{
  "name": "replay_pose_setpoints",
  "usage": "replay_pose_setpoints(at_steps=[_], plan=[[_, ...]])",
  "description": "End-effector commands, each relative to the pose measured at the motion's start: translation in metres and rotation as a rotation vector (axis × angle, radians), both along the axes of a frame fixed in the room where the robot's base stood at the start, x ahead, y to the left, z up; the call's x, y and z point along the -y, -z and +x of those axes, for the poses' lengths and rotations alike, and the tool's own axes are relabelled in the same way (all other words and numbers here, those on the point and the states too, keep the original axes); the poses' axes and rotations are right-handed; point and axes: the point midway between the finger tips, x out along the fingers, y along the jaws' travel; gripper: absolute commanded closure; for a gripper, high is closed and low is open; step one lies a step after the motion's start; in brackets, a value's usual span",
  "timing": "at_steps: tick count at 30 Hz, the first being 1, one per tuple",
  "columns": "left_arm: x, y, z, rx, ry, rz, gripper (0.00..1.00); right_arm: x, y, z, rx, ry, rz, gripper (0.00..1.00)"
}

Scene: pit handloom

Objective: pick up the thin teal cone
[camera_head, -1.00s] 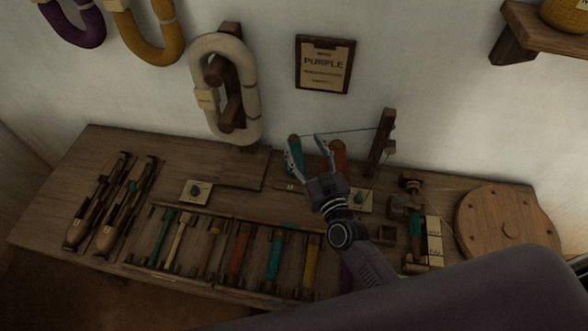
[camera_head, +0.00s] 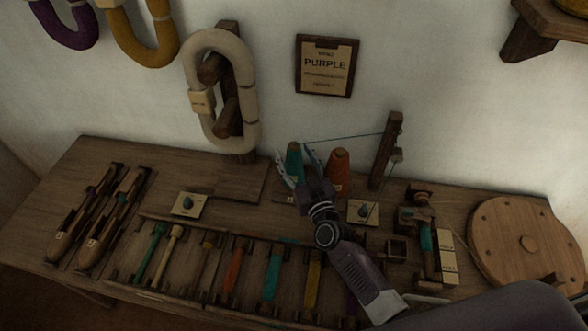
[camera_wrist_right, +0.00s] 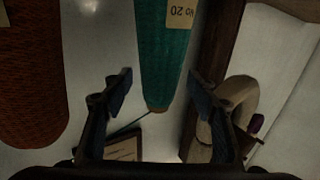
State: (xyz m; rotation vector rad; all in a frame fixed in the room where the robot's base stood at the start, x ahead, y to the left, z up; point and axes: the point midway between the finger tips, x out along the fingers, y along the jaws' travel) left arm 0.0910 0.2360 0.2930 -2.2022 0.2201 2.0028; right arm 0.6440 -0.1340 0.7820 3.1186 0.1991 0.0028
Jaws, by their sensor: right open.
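The teal cone (camera_head: 293,157) stands at the back of the table, left of the orange cone. My right gripper (camera_head: 298,172) is open and overlaps the cone's lower part in the head view. In the right wrist view the teal cone (camera_wrist_right: 163,50) hangs upside down in the picture with a "No 20" label, its narrow tip pointing between the open fingers of my right gripper (camera_wrist_right: 157,88). I see no finger closed on it. My left gripper is not in view.
The orange cone (camera_head: 339,168) stands close on the right; it also shows in the wrist view (camera_wrist_right: 30,75). A wooden post (camera_head: 386,150) with a thread is farther right. A white yarn hank (camera_head: 190,75) hangs at left. A bobbin rack (camera_head: 180,222) lies in front.

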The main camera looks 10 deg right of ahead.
Motion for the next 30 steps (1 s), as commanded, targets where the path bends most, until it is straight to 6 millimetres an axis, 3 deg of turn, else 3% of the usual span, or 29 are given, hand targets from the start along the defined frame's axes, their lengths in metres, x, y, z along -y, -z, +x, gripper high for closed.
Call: replay_pose_setpoints(at_steps=[3,11,25,30], plan=[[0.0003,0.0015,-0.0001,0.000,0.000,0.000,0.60,-0.0014,0.0008,0.0109,0.000,0.000,-0.001,0.47],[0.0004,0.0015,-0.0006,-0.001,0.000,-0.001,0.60,-0.0015,0.0006,0.0129,-0.001,0.000,0.000,0.47],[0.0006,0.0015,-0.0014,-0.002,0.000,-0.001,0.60,-0.0014,0.0007,0.0126,-0.001,0.000,0.000,0.97],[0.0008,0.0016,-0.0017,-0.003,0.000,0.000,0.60,-0.0013,0.0002,0.0128,0.000,0.000,0.000,1.00]])
